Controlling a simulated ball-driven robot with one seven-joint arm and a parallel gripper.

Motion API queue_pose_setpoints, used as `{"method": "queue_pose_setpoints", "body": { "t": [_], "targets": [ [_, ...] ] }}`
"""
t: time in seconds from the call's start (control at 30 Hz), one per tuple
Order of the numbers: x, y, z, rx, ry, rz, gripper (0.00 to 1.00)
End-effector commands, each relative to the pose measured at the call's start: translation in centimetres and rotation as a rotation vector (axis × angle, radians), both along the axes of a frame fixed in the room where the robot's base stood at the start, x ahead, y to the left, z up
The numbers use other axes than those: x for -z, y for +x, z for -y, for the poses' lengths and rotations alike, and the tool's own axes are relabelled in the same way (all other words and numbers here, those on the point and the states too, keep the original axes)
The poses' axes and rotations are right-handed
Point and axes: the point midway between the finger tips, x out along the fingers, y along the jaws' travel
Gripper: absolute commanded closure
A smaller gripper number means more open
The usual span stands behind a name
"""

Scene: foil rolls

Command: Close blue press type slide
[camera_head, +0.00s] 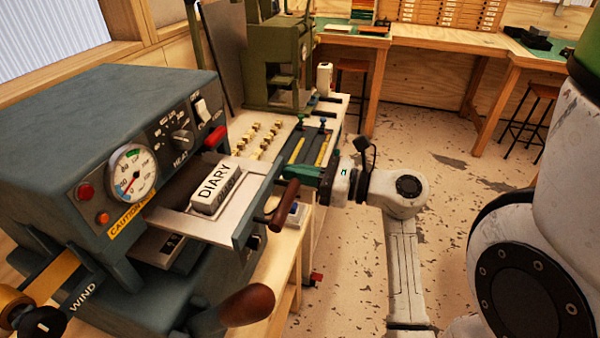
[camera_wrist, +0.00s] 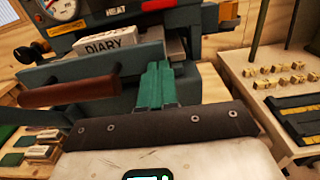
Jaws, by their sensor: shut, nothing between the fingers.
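The blue-grey press (camera_head: 120,130) stands at the left, with a gauge, knobs and a HEAT dial. Its type slide (camera_head: 175,222) is pulled out toward the front and carries a white DIARY type block (camera_head: 212,190). The slide's front plate (camera_head: 243,222) has a brown handle (camera_head: 284,205). My gripper (camera_head: 297,172) is shut and empty, its green fingers near the far end of the front plate. In the wrist view the green fingers (camera_wrist: 157,68) overlap the plate's right end, right of the brown handle (camera_wrist: 70,92). I cannot tell whether they touch it.
A bench beyond the press holds small brass blocks (camera_head: 262,137), dark rails (camera_head: 310,145) and a green machine (camera_head: 275,65). A brown-knobbed lever (camera_head: 247,305) sticks out low at the press front. The floor (camera_head: 450,190) on the right is mostly open, with stools farther back.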

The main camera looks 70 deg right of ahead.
Motion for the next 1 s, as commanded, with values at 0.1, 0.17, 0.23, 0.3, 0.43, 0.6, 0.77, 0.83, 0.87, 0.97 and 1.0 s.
{"method": "queue_pose_setpoints", "body": {
  "t": [0.1, 0.17, 0.23, 0.3, 0.43, 0.6, 0.77, 0.83, 0.87, 0.97, 1.0],
  "targets": [
    [0.1, 2.4, -0.2, -0.007, -0.002, 0.002, 1.0],
    [0.1, 4.0, -0.3, -0.008, -0.003, 0.002, 1.0],
    [0.0, 6.2, -0.4, -0.009, -0.001, 0.003, 1.0],
    [-0.1, 8.2, -0.4, -0.008, -0.002, 0.003, 1.0],
    [-0.1, 11.0, -0.4, -0.004, -0.001, 0.002, 1.0],
    [-0.1, 12.7, -0.5, -0.002, 0.0, 0.002, 1.0],
    [0.0, 12.7, -0.5, -0.001, 0.0, 0.001, 1.0],
    [0.0, 12.7, -0.5, -0.001, 0.0, 0.001, 1.0],
    [0.0, 12.7, -0.5, -0.001, 0.0, 0.001, 1.0],
    [0.0, 12.7, -0.5, -0.001, -0.001, 0.001, 1.0],
    [0.0, 12.7, -0.5, -0.001, 0.0, 0.001, 1.0]
  ]
}}
